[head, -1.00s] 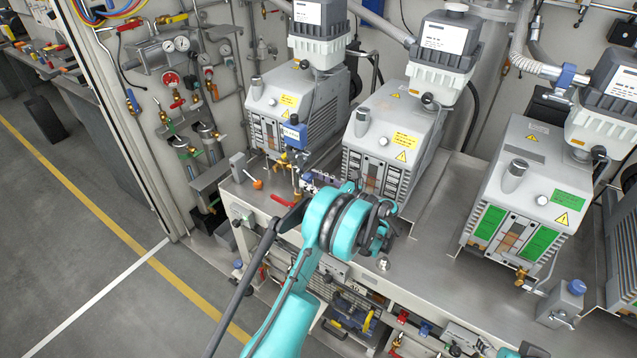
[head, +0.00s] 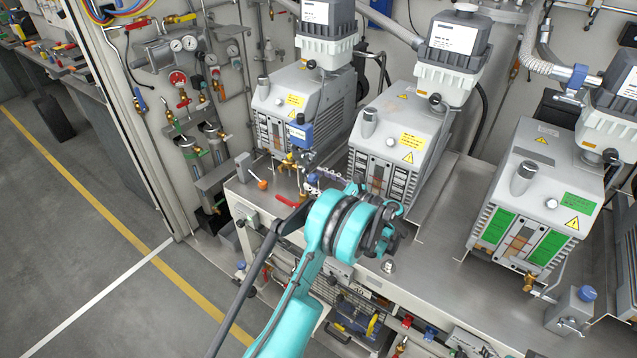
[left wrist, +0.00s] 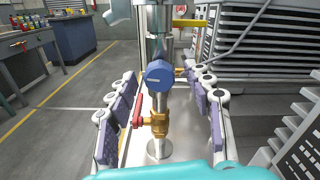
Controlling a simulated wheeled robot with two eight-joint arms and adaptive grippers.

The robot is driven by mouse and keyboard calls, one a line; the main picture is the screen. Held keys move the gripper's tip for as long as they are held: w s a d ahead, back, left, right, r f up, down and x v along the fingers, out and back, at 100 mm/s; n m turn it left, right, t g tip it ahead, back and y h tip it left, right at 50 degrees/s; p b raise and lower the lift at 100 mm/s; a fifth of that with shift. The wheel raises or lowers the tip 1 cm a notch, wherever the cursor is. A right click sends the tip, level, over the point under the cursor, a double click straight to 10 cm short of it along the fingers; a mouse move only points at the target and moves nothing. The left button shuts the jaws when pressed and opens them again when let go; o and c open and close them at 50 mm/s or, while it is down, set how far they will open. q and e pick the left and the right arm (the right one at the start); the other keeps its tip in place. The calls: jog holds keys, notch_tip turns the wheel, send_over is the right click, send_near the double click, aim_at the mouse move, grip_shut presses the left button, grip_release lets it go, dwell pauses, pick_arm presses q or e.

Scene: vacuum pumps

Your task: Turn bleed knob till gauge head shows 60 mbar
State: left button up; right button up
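A blue round knob (left wrist: 159,75) sits above a brass valve with a red lever (left wrist: 138,110) in the left wrist view. My left gripper (left wrist: 160,82) is open, with one purple-padded finger on each side of the knob. I see gaps between both fingers and the knob; it is not gripped. In the head view the left gripper (head: 318,179) is at the bench's left front, its fingers partly hidden by my arm. A blue gauge head (head: 299,134) stands just beyond it; its reading is too small to make out. My right gripper is not in view.
Grey vacuum pumps (head: 395,140) stand behind and right of the gripper. An orange-topped fitting (head: 262,184) and a red lever (head: 286,200) are close on its left. A shiny metal column (left wrist: 158,30) rises behind the knob.

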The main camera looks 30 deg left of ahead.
pick_arm(q)
jog(key=shift+d, duration=0.2)
jog(key=shift+s+d, duration=0.1)
jog(key=shift+d, duration=0.7)
jog(key=d+b, duration=0.1)
jog(key=d, duration=0.5)
jog(key=shift+s, duration=0.25)
dwell(0.4)
